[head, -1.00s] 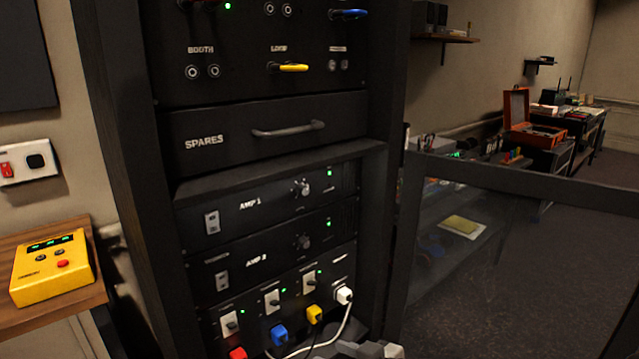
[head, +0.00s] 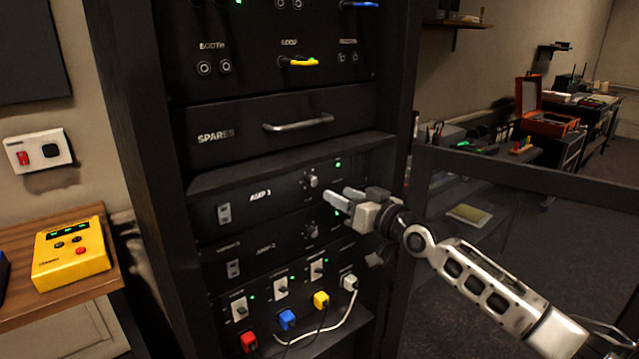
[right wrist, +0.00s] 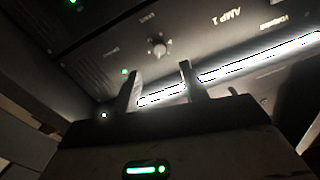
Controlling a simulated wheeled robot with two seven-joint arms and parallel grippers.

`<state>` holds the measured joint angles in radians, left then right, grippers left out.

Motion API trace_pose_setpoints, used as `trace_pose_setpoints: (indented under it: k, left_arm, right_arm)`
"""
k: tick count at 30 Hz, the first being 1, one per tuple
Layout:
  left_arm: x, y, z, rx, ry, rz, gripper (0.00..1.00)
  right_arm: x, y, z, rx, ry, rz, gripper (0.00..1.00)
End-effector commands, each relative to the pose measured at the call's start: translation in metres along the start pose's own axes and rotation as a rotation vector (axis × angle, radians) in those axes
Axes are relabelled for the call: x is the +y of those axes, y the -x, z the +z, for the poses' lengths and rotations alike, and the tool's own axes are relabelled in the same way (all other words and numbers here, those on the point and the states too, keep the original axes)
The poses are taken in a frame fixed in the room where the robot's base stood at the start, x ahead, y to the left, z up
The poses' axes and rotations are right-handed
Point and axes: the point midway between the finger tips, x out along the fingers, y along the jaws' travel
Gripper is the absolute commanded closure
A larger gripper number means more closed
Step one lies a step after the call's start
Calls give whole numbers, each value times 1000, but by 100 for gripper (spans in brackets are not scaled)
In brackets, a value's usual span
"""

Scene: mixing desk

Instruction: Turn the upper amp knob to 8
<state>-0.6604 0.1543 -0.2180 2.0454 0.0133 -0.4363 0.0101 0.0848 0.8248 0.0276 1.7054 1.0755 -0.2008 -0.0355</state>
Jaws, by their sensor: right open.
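The upper amp, AMP 1 (head: 262,205), is a dark rack panel with a switch at its left and a small grey round knob (head: 311,181) toward its right. In the right wrist view the panel shows upside down, with the knob (right wrist: 157,47) just beyond the fingertips. My right gripper (head: 338,196) is open and empty, right of and slightly below the knob. The gripper (right wrist: 161,68) also shows in the wrist view, its two fingers apart and not around the knob. The knob's setting is too small to read. My left gripper is not in view.
The AMP 2 knob (head: 311,230) sits close below the gripper. A SPARES drawer handle (head: 298,123) is above. Coloured plugs, including a white plug (head: 349,283) with a cable, are lower down. A dark frame rail (head: 520,175) runs behind my right arm.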

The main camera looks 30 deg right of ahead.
Motion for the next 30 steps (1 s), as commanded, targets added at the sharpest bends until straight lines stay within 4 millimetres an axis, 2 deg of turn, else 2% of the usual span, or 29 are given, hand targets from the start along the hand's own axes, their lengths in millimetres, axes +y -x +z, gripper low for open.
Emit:
trace_pose_setpoints:
  k: [6, 12, 18, 27, 28, 30]
  left_arm:
    - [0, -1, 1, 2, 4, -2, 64]
    - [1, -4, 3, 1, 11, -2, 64]
    - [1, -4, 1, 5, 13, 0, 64]
    - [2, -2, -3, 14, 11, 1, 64]
    - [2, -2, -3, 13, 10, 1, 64]
    - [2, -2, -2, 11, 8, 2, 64]
  right_arm:
    - [0, -39, -1, 3, -2, 0, 56]
    - [0, -66, 0, 2, -1, 0, 56]
    - [0, -79, 0, 0, 0, -1, 56]
    - [0, -80, 0, -1, 0, -1, 56]
    - [0, -80, 0, -1, 0, -1, 61]
    - [0, -80, 0, -1, 0, -1, 81]
